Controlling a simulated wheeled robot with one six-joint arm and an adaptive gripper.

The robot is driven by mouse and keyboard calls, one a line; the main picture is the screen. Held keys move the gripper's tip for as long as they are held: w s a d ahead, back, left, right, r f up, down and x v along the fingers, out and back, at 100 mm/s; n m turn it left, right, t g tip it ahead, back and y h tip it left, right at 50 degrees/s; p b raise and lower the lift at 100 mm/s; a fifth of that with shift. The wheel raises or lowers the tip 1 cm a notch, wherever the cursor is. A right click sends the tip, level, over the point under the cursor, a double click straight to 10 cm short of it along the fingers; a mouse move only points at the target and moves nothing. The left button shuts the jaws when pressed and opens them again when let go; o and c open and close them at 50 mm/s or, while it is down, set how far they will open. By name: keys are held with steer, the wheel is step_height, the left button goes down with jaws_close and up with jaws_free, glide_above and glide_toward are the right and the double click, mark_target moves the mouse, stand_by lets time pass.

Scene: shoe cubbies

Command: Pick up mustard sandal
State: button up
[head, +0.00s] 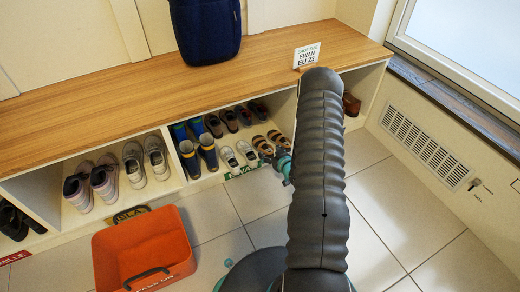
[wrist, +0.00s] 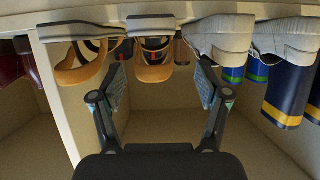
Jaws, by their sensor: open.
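A pair of mustard sandals stands in the cubby under the bench. In the head view one sandal (head: 262,146) is left of the other sandal (head: 278,138), near the cubby's front edge. The wrist view is upside down: one sandal (wrist: 82,70) is left of the left finger, and the other sandal (wrist: 152,72) shows between the two fingers. My gripper (wrist: 162,80) is open and empty, with its fingers spread. In the head view my gripper (head: 285,165) is mostly hidden by my arm, just in front of the sandals.
Grey-white shoes (head: 238,157) and blue boots (head: 198,152) stand left of the sandals. A cubby wall (wrist: 62,90) rises close beside the sandals. An orange bin (head: 145,245) sits on the floor at left. The tiled floor at right (head: 400,210) is clear.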

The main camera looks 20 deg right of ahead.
mark_target(260, 143)
steer(key=shift+d+r+b+x, duration=0.1)
steer(key=shift+d+b+x, duration=0.1)
steer(key=shift+x, duration=1.2)
steer(key=shift+d+r+b+x, duration=0.1)
steer(key=shift+b+x, duration=0.1)
steer(key=shift+x, duration=1.15)
steer(key=c, duration=1.3)
